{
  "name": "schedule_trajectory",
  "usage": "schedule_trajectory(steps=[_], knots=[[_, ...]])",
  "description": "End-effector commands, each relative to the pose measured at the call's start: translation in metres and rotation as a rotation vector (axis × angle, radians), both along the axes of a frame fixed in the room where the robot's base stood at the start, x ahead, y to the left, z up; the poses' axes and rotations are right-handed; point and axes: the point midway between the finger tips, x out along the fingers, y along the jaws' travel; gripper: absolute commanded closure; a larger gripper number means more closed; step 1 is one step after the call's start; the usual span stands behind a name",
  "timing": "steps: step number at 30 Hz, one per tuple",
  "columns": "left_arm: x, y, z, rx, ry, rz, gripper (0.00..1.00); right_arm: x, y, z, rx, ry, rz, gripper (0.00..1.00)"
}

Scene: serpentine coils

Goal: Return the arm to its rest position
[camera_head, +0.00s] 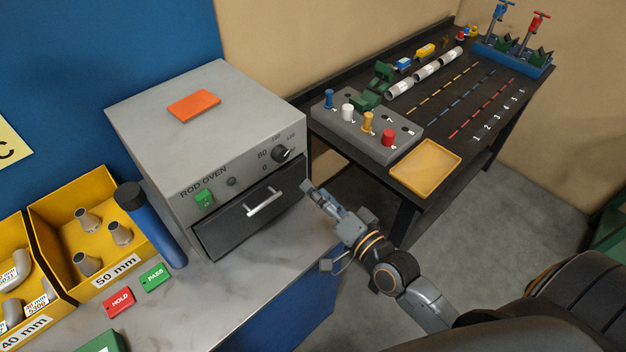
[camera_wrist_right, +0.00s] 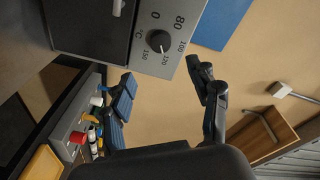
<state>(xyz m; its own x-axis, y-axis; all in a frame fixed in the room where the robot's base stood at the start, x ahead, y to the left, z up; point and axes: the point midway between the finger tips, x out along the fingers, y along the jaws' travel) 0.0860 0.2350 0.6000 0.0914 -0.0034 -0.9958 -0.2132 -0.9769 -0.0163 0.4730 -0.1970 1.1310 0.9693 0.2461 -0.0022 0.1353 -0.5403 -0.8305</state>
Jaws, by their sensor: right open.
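My right gripper (camera_head: 322,203) is in the middle of the head view, beside the right front edge of the grey rod oven (camera_head: 150,130). Its fingers are apart and nothing is between them. In the right wrist view the open gripper (camera_wrist_right: 165,95) points toward the oven's dial (camera_wrist_right: 158,41) and the beige wall. The oven's dark drawer front (camera_head: 245,222) has a silver handle (camera_head: 264,201) and looks closed, or nearly so. My left gripper is not in view.
A marble counter (camera_head: 225,293) holds yellow bins (camera_head: 95,283), a blue cylinder (camera_head: 155,228), and red HOLD (camera_head: 118,302) and green PASS (camera_head: 154,277) tags. A dark bench (camera_head: 470,100) with a grey peg block (camera_head: 366,125) and yellow tray (camera_head: 425,167) stands at right. Floor shows between them.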

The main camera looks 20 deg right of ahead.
Motion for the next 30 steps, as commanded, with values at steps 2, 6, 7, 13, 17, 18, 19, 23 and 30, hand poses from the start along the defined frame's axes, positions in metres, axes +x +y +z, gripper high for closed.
schedule_trajectory(steps=[2, 6, 7, 13, 17, 18, 19, 23, 30], knots=[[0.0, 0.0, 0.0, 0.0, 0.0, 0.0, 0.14, 0.0, 0.0, 0.0, 0.0, 0.0, 0.0, 0.39], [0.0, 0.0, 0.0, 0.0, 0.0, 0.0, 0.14, 0.0, 0.001, -0.001, -0.004, 0.003, 0.002, 0.39], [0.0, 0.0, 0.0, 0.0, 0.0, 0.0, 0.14, -0.001, 0.002, -0.001, -0.011, 0.007, 0.006, 0.39], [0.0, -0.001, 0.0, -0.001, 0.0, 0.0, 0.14, -0.02, 0.028, -0.026, -0.213, 0.144, 0.103, 0.39], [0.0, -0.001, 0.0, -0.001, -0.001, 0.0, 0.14, -0.051, 0.042, -0.057, -0.462, 0.312, 0.212, 0.39], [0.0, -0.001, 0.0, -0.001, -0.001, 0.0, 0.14, -0.062, 0.042, -0.067, -0.538, 0.368, 0.245, 0.39], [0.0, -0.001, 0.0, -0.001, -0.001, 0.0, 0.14, -0.071, 0.042, -0.072, -0.593, 0.408, 0.269, 0.39], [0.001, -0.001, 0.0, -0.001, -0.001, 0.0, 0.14, -0.108, 0.033, -0.092, -0.781, 0.568, 0.352, 0.39], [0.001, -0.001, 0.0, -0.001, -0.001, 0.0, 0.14, -0.161, 0.01, -0.105, -0.981, 0.788, 0.456, 0.39]])
